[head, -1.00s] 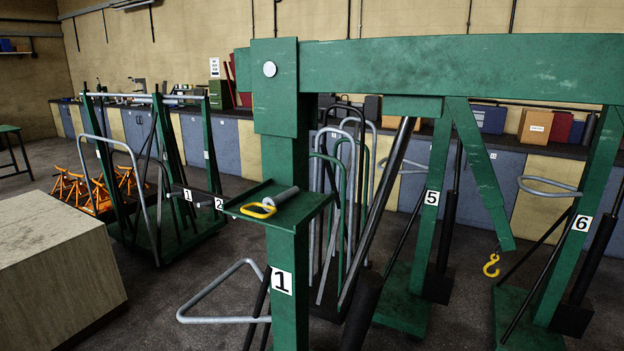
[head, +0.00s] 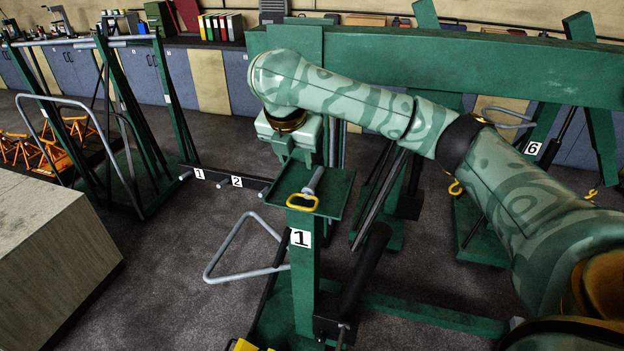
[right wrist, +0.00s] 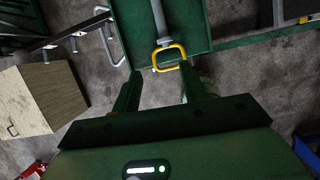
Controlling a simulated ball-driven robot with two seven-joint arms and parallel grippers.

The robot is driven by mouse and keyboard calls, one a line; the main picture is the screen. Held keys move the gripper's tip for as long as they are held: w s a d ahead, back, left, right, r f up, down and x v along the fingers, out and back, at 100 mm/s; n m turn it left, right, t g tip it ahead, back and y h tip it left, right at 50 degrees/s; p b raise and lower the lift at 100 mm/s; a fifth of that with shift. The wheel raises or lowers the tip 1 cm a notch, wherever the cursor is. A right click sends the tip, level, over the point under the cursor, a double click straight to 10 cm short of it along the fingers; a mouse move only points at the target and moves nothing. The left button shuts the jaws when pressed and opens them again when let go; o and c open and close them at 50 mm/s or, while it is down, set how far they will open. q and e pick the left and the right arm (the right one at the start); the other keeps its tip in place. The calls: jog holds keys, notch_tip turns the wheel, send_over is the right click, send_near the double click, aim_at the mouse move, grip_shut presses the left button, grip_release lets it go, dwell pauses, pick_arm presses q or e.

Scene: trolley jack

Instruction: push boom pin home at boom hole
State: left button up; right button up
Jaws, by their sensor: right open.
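The boom pin is a grey rod (head: 314,180) with a yellow loop handle (head: 302,203). It lies on the green shelf (head: 335,205) of the crane marked 1. In the right wrist view the rod (right wrist: 158,22) and the yellow handle (right wrist: 168,57) are just beyond my fingertips. My right gripper (head: 297,160) is open and empty, above the shelf's back left; its two fingers (right wrist: 160,80) stand apart, and the handle is not between them. The green boom (head: 470,62) runs right from the mast head (head: 290,38). My right arm covers the mast head's lower part; I cannot see the boom hole. My left gripper is out of view.
A pale block (head: 50,235) stands at left. A grey triangular handle (head: 235,245) sticks out from the crane's mast. Another crane, marked 6 (head: 533,148), is at right. The floor between block and mast is open.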

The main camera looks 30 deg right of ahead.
notch_tip(320, 180, up, 2)
jog(key=d, duration=0.1)
jog(key=b, duration=0.3)
send_over(311, 185)
jog(key=s+a, duration=0.2)
jog(key=shift+n, duration=0.3)
notch_tip(311, 185, down, 9)
jog(key=x, duration=0.6)
jog(key=shift+w+d+b, duration=0.15)
jog(key=shift+b, duration=0.2)
jog(key=shift+r, duration=0.1)
grip_shut()
